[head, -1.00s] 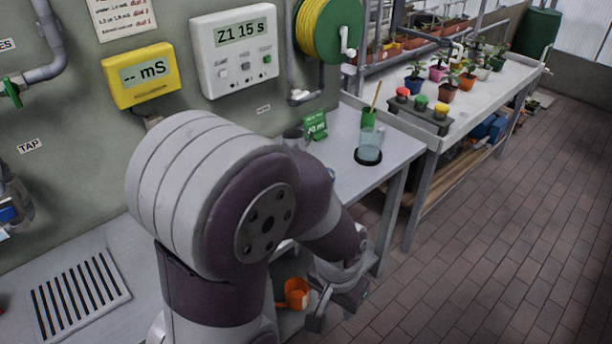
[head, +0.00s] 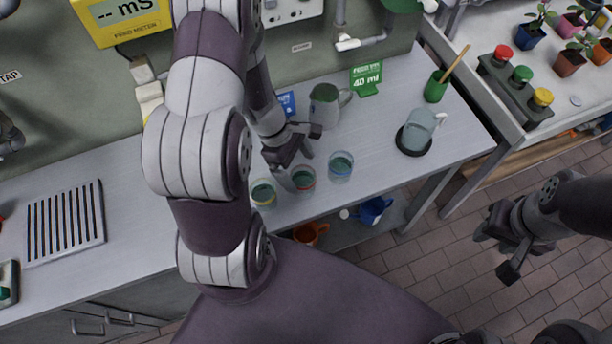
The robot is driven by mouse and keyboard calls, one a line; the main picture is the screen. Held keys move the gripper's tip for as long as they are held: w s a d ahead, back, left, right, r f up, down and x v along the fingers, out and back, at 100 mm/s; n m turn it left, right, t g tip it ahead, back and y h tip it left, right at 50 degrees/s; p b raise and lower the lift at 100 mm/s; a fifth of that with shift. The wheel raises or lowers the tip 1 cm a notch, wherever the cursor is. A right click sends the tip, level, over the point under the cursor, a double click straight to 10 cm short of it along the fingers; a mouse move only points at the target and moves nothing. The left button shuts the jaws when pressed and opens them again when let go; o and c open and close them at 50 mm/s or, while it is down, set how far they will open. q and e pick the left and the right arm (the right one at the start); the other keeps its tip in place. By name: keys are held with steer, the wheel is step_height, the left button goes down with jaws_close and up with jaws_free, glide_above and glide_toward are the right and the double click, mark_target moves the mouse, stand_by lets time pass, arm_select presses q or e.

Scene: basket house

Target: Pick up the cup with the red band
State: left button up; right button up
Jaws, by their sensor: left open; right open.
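The cup with the red band (head: 303,179) is clear, holds dark green content, and stands upright on the grey bench (head: 390,178). It is the middle of three similar cups, between a yellow-banded cup (head: 263,194) on its left and a cup with a bluish band (head: 341,167) on its right. My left gripper (head: 291,167) is open and empty, just behind and above the red-banded cup; whether it touches the cup I cannot tell. My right gripper (head: 496,256) is open and empty over the floor, right of the bench.
A grey-green pitcher (head: 325,106) stands behind the cups, near a blue sign (head: 287,104) and a green sign (head: 366,78). A clear jug (head: 421,131) sits on a black pad farther right. A green pot with a stick (head: 436,87) is at the back right.

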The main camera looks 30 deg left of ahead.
mark_target(306, 184)
arm_select(q)
steer(key=shift+s+d+f, duration=0.3)
steer(key=shift+s+d, duration=0.1)
steer(key=shift+s, duration=0.1)
steer(key=shift+s+d+f, duration=0.3)
steer(key=shift+s+d, duration=0.05)
steer(key=shift+s, duration=0.15)
steer(key=f, duration=0.1)
steer(key=w+f, duration=0.1)
steer(key=f, duration=0.2)
steer(key=shift+w+d+f, duration=0.2)
steer(key=shift+w, duration=0.2)
steer(key=shift+w+d, duration=0.1)
steer(key=shift+d, duration=0.05)
steer(key=shift+d+r, duration=0.1)
steer(key=shift+d, duration=0.1)
steer(key=shift+s+r, duration=0.1)
steer(key=shift+s, duration=0.25)
steer(key=shift+c, duration=0.8)
steer(key=c, duration=0.9)
steer(key=shift+w, duration=0.1)
steer(key=shift+c, duration=0.2)
arm_select(e)
steer(key=shift+s, duration=0.9)
